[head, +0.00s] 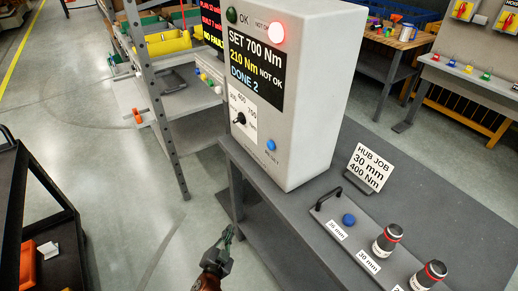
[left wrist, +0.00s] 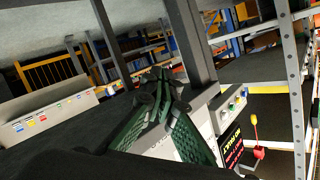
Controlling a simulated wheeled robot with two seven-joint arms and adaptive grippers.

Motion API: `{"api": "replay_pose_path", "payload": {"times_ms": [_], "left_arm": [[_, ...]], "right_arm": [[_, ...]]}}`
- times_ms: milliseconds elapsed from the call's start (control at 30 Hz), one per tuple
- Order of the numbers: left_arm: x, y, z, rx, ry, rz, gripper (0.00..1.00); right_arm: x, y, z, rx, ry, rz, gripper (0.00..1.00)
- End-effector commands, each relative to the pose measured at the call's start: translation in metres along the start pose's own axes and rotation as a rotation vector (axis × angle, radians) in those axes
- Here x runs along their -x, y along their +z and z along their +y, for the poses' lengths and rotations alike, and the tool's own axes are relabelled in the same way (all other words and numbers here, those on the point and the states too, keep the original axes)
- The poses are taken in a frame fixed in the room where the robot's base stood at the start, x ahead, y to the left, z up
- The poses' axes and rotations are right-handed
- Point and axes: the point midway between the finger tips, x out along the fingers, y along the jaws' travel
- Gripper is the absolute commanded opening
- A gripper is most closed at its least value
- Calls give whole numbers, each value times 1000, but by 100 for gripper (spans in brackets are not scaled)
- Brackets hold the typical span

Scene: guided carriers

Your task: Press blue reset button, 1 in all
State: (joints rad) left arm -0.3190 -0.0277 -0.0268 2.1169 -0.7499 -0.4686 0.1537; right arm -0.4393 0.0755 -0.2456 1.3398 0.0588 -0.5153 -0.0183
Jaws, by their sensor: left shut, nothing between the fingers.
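The box display reads SET 700 Nm, 210 Nm NOT OK, DONE 2. A red lamp (head: 276,32) is lit at its top; the green OK lamp (head: 231,15) looks dark. My left gripper (head: 228,234) is shut and empty, below and left of the button, apart from the box. Its green-padded fingers (left wrist: 156,84) meet at the tips in the left wrist view. The button cannot be made out there. My right gripper is not in view.
The box stands on a grey bench (head: 410,180). A tray (head: 325,205) holds a blue round piece (head: 349,219) and dark sockets (head: 387,239). A sign (head: 369,169) reads HUB JOB 30 mm 400 Nm. A selector knob (head: 240,118) is left of the button. Open floor lies left of the bench.

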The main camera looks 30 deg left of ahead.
Motion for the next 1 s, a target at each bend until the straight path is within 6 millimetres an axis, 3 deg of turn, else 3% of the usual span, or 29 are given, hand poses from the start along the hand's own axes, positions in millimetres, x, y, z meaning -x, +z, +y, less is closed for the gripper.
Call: {"api": "replay_pose_path", "payload": {"times_ms": [33, 200, 400, 500, 667, 1000], "left_arm": [[3, -42, -29, -23, -47, 50, 0], [10, -137, -93, -139, -178, 178, 0], [22, -233, -143, -282, -289, 290, 0], [25, -262, -154, -338, -318, 321, 0], [26, -282, -160, -386, -336, 342, 0], [26, -282, -158, -394, -338, 344, 0]], "right_arm": [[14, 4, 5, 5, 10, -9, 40], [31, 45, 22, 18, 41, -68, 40], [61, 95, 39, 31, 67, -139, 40], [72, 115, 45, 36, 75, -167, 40], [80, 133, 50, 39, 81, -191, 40], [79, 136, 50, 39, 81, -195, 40]]}}
